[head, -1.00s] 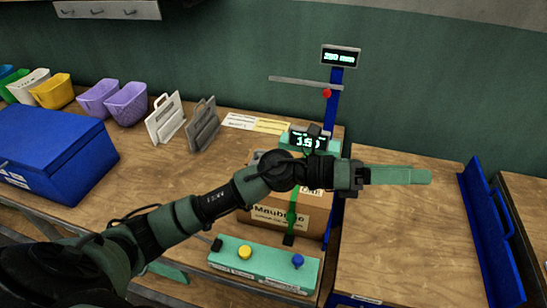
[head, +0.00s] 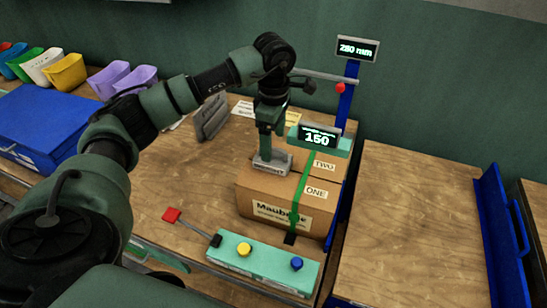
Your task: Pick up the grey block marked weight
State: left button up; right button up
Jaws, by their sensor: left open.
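The grey block (head: 272,164) with a small label sits on top of the cardboard box, near its rear left. My left gripper (head: 267,148) points straight down at it, open, with its green fingertips at the top of the block. From this view I cannot tell whether the fingers straddle the block or touch it. My right gripper is not in view.
The cardboard box (head: 258,203) bears labels ONE and TWO and a green strap (head: 303,190). Close behind the gripper are a display reading 150 (head: 319,137) and a horizontal bar (head: 325,75) on a blue post. A button panel (head: 265,263) stands in front.

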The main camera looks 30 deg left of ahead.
aim_at(273, 157)
pick_arm(q)
notch_tip(273, 157, down, 4)
jog(key=shift+s+f+p, duration=0.15)
jog(key=shift+f+p, duration=0.1)
jog(key=shift+p, duration=0.95)
jog(key=shift+f, duration=0.35)
jog(key=c, duration=1.7)
jog(key=shift+w+r, duration=0.15)
jog(key=shift+w, duration=0.05)
grip_shut()
